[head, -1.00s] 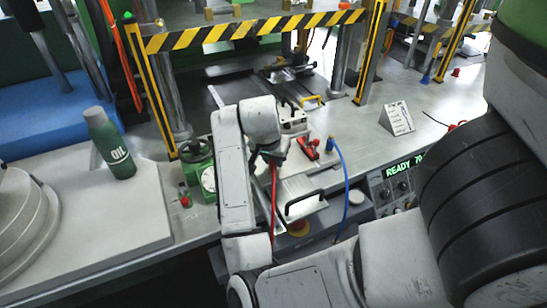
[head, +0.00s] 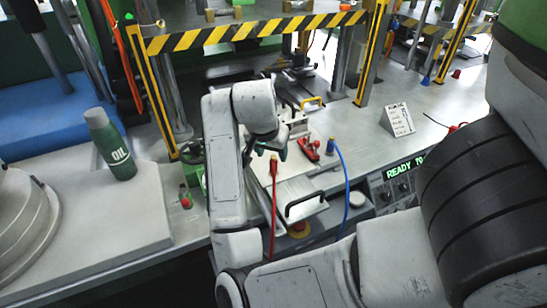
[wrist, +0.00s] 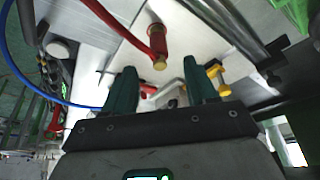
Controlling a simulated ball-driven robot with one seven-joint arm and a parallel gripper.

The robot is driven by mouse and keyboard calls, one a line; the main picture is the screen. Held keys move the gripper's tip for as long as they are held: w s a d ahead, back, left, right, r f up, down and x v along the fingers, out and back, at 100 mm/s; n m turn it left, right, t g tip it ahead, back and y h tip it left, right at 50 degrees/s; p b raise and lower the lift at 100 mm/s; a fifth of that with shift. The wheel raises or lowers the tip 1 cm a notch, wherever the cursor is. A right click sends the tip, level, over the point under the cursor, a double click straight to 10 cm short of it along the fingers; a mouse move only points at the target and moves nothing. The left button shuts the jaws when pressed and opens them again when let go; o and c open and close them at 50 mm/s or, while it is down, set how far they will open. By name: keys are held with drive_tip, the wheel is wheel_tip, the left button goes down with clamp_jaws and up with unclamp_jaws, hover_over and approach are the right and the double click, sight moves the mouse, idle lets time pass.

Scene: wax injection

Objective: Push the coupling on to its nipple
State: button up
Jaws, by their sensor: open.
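The coupling (wrist: 158,42) is red with a brass end, on the red hose. In the head view the coupling (head: 274,165) shows just below my gripper, at the left side of the pale mould plate (head: 318,181). My gripper (wrist: 160,66) has two green fingers, spread apart with nothing gripped. In the wrist view the coupling lies just past the fingertips, its brass end in line with the gap between them. My gripper (head: 270,151) is partly hidden by my arm in the head view. I cannot pick out the nipple, nor tell whether the coupling sits on it.
A blue hose with a brass-and-blue fitting (head: 331,145) stands at the plate's right. A red clamp (head: 309,148) is beside it, and a black handle (head: 304,203) at the plate's front. A striped press frame (head: 255,29) rises behind. An oil bottle (head: 110,145) stands left.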

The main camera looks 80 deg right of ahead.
drive_tip(key=v, duration=0.5)
drive_tip(key=shift+r, duration=0.2)
idle(0.4)
